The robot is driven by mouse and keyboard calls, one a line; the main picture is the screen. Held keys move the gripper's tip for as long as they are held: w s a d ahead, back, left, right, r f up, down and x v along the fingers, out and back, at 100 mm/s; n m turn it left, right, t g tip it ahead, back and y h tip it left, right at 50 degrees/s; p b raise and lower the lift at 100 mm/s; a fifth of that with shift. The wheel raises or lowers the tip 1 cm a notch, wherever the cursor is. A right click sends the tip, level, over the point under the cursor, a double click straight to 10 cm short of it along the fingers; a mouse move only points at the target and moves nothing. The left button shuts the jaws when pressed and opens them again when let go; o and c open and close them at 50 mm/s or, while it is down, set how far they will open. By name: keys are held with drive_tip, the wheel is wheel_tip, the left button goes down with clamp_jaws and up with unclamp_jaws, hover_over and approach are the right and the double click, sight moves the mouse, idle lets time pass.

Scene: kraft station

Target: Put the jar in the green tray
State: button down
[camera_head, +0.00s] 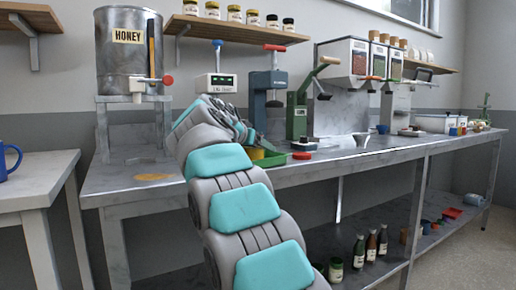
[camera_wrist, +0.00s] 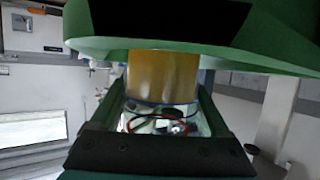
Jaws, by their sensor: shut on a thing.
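My gripper (camera_wrist: 160,103) is shut on an amber jar (camera_wrist: 163,76), which sits between its two fingers in the wrist view. In the head view my arm reaches over the metal bench, and its wrist hides most of my gripper. A small yellow patch of the jar (camera_head: 256,153) shows just right of the wrist. The green tray (camera_head: 272,161) lies on the bench there, partly hidden by my arm. A large green surface (camera_wrist: 225,52) spans the top of the wrist view, near the jar; I cannot tell whether the jar touches it.
A honey tank (camera_head: 128,60) on a stand is at the left of the bench. A scale display (camera_head: 216,83), a blue-grey press (camera_head: 268,85) and a green press (camera_head: 297,115) stand behind.

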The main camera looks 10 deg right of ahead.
unclamp_jaws()
drive_tip(key=shift+s+a+r, duration=0.1)
drive_tip(key=shift+s+r, duration=0.05)
drive_tip(key=shift+r, duration=0.05)
drive_tip(key=v, duration=1.1)
drive_tip(key=shift+s+a+r, duration=0.1)
drive_tip(key=shift+s+a, duration=0.1)
drive_tip(key=shift+a, duration=0.05)
